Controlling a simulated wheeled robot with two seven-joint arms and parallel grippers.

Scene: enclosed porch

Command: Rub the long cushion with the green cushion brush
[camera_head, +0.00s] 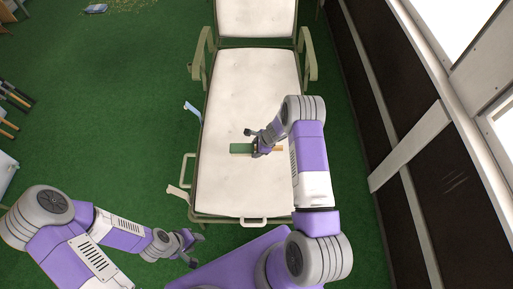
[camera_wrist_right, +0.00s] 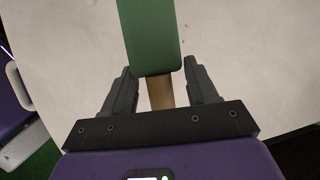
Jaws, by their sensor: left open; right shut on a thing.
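The long cushion (camera_head: 240,90) is off-white and lies along the lounger, with a few small dark specks on it in the right wrist view (camera_wrist_right: 222,65). The green cushion brush (camera_head: 240,149) has a flat green head and a wooden handle. My right gripper (camera_head: 259,147) is shut on the brush by its handle, over the middle of the cushion. In the right wrist view, the green head (camera_wrist_right: 152,35) points away from the fingers. I cannot tell whether the brush touches the cushion.
The lounger has a pale frame with armrests (camera_head: 198,55) at the far end. A light-blue item (camera_head: 192,110) is beside its left edge. A dark panelled wall (camera_head: 400,140) stands close on the right. Green carpet (camera_head: 110,110) on the left is mostly clear.

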